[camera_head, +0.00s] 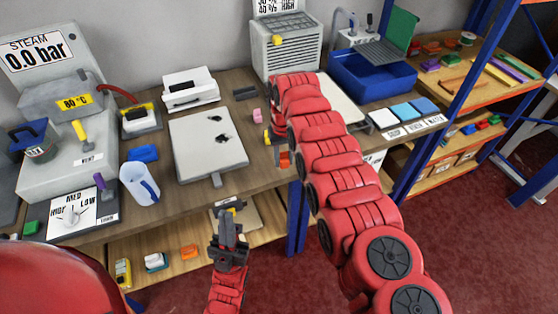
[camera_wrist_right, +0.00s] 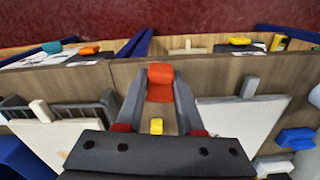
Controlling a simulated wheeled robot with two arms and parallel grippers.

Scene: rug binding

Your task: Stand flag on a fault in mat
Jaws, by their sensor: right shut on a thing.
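The pale mat (camera_head: 195,160) lies on the wooden table, with two dark marks, one at its upper right (camera_head: 215,118) and one near its right edge (camera_head: 224,138). My right gripper (camera_head: 281,150) is at the table's front edge, right of the mat and apart from it. In the right wrist view, it is shut on an orange-red piece (camera_wrist_right: 160,82) between the grey fingertips; I cannot tell if this is a flag. A small yellow piece (camera_wrist_right: 156,126) shows between the fingers. My left gripper (camera_head: 230,222) is low in front of the table; its jaw opening is unclear.
A pink piece (camera_head: 257,116) stands right of the mat. A blue bin (camera_head: 370,78) is at the back right. My right arm hides part of another pale board (camera_head: 340,100).

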